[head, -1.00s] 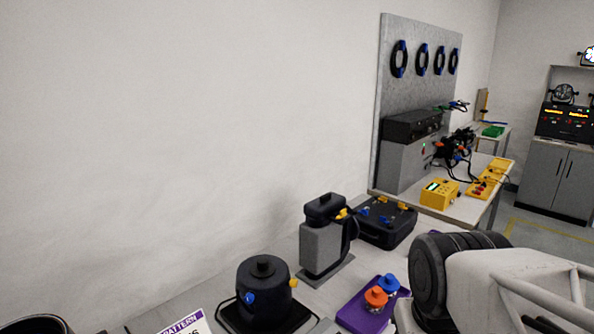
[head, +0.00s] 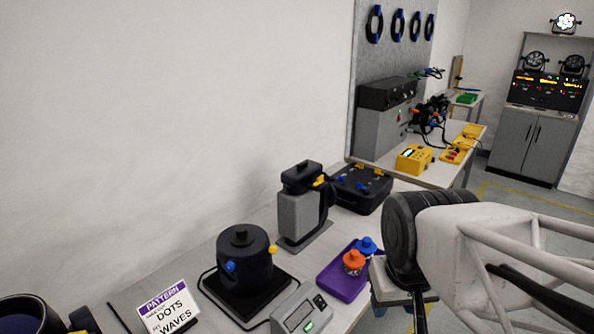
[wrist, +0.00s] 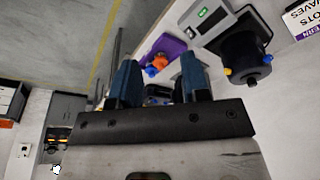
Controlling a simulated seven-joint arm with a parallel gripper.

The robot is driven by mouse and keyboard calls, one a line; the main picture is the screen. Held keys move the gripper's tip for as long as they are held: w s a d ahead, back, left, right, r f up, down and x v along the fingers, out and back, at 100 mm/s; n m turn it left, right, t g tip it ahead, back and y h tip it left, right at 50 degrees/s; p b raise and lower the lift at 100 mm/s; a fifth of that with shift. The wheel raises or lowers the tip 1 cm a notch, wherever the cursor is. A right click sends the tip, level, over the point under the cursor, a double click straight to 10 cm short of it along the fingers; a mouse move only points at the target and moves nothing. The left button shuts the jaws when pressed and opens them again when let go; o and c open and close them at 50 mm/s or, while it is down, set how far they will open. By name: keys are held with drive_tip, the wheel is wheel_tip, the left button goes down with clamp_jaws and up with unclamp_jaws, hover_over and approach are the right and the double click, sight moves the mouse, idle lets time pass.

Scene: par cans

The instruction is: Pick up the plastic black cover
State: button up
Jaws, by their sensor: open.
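A black pot-shaped piece (head: 245,262) with a knobbed lid and blue and yellow side knobs stands on a black plate at the front left of the bench. A grey upright unit with a black cap (head: 301,177) stands behind it. I cannot tell which black part is the plastic cover. In the wrist view the black pot (wrist: 246,62) is at upper right, beyond the fingers. My gripper (wrist: 160,68) shows two blue fingers standing apart, with nothing held between them. In the head view my arm is at right and hides most of the gripper.
A purple tray (head: 340,286) holds orange-topped and blue-topped items. A grey box with a display (head: 300,313), a pattern sign (head: 168,310) and a black case (head: 362,190) stand on the bench. A yellow device (head: 414,159) is on the farther table.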

idle(0.3)
drive_tip(key=o, duration=1.1)
